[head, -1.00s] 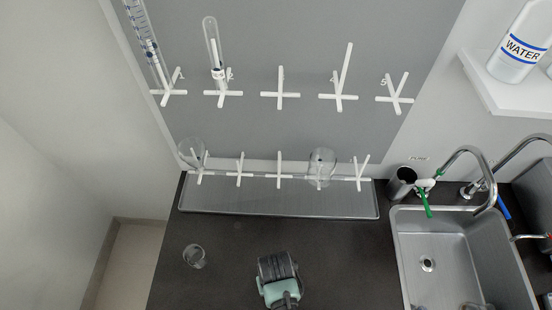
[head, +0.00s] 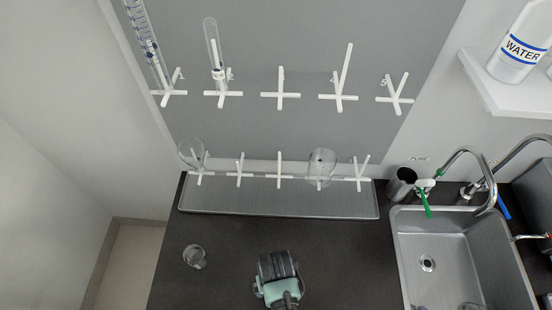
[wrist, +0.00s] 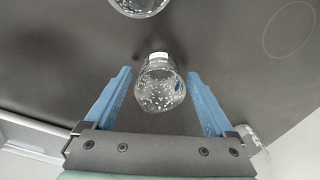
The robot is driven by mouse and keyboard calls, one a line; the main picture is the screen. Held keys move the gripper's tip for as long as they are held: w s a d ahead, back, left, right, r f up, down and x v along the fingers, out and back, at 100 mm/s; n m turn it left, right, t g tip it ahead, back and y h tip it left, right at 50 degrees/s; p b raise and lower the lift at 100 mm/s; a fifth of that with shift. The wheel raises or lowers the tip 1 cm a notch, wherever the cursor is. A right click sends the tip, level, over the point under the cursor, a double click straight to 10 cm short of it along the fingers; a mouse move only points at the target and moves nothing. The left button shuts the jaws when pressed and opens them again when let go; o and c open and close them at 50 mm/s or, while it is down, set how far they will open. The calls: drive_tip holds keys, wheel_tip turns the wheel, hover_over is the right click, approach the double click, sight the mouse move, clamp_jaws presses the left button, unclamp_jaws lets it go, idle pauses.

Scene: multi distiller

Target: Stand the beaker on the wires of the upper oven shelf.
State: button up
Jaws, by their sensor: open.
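My gripper (wrist: 159,73) is open, with its two blue fingers spread. A small clear glass vessel (wrist: 160,88) with a white mark at its top edge shows between the fingers in the wrist view, apart from both. A second clear glass (wrist: 140,4) is cut off at the top edge of that view. In the head view a small clear glass beaker (head: 194,256) stands on the dark counter, left of my gripper (head: 278,268). I cannot tell which wrist-view glass is that beaker. The oven and its shelves are not in view.
A wall drying rack above a metal drip tray (head: 278,203) holds glassware, including a clear vessel (head: 322,166) and a round flask (head: 191,153). A sink (head: 465,255) with taps is at the right. A dark cup (head: 401,184) stands beside it. The counter is clear between beaker and gripper.

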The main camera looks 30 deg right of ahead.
wheel_tip(320, 180, up, 11)
idle(0.4)
